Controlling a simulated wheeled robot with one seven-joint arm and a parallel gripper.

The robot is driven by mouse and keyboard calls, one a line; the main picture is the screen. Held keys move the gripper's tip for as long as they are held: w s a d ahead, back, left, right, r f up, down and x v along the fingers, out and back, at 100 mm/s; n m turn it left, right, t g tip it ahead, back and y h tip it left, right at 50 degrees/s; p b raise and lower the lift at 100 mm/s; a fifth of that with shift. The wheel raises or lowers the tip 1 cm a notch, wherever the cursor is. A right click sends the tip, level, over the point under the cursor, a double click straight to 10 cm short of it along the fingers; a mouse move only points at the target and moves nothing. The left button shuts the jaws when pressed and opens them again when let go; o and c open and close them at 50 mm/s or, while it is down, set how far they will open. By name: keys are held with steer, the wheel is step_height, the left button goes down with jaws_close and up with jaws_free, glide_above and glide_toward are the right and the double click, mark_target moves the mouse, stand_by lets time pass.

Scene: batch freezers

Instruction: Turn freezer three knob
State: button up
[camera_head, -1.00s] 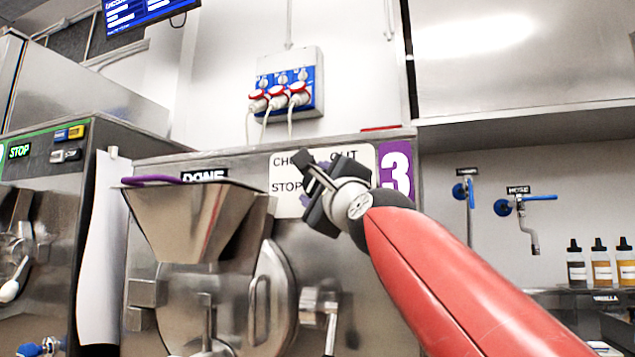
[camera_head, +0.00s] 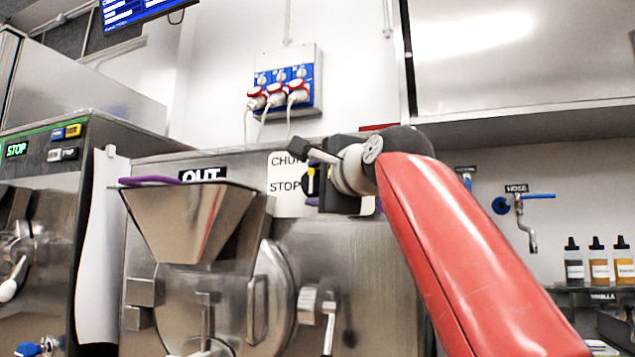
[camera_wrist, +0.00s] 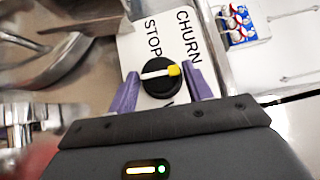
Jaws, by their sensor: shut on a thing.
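The freezer three knob (camera_wrist: 160,84) is a black round dial with a white bar and a yellow tip. It sits on a white label plate (camera_head: 283,203), which also shows in the wrist view (camera_wrist: 136,50) with the words STOP and CHURN. The yellow tip points right in the wrist view, away from STOP. My gripper (camera_wrist: 162,82) is shut on the knob, with a purple finger on each side. In the head view my gripper (camera_head: 314,187) covers most of the knob and the plate's right part. The display (camera_head: 203,175) on this freezer reads OUT.
A steel hopper (camera_head: 190,225) and a round hatch with a handle (camera_head: 268,298) are left of and below the plate. A blue socket box (camera_head: 287,88) with plugs hangs on the wall above. Another freezer (camera_head: 40,230) stands at the left.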

stand_by(0.3)
steer(key=o, duration=0.8)
steer(key=shift+b+v, duration=1.15)
steer(key=shift+v, duration=2.7)
